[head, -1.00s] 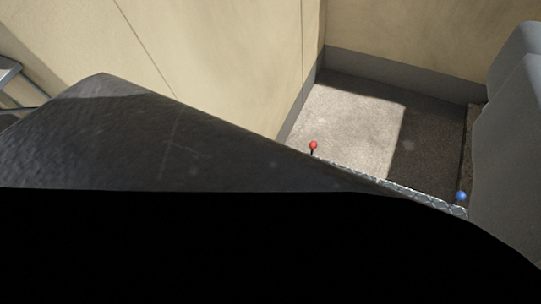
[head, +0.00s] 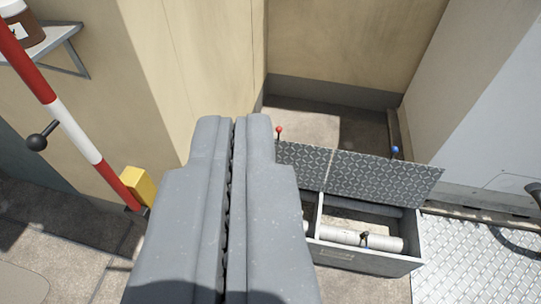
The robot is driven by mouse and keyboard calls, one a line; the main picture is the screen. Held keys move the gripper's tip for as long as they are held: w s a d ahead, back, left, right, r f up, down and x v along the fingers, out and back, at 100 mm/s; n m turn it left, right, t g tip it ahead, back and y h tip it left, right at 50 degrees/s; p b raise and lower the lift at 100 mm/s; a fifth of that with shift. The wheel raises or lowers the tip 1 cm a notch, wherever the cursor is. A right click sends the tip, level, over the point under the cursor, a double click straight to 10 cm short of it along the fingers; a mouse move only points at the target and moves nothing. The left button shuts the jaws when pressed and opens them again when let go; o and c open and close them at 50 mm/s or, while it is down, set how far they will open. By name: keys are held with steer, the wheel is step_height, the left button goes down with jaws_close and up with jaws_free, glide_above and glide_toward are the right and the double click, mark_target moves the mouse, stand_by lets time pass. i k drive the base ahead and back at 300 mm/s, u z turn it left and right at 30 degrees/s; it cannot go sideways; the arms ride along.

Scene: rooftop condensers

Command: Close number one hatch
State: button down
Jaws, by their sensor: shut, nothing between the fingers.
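A low grey box (head: 375,262) stands right of centre. Its two diamond-plate hatches stand raised side by side along its back edge. The left hatch (head: 303,167) has a red knob (head: 279,129) at its top, and its lower left part is hidden by my gripper. The right hatch (head: 385,182) has a blue knob (head: 395,149) at its top. I cannot read which is number one. My gripper (head: 238,120) is shut and empty, in front of the left hatch in the picture; I cannot tell whether it touches it.
A pale pipe (head: 350,236) with a dark valve lies in the box. A red-and-white pole (head: 65,115) and a yellow block (head: 138,186) are at left. A shelf with a jar (head: 25,25) is upper left. Metal tread plate (head: 480,265) lies at right.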

mark_target(310, 163)
steer(key=u, duration=0.05)
steer(key=k, duration=0.15)
steer(key=z, duration=0.55)
steer(key=i, duration=1.55)
steer(key=u, duration=0.6)
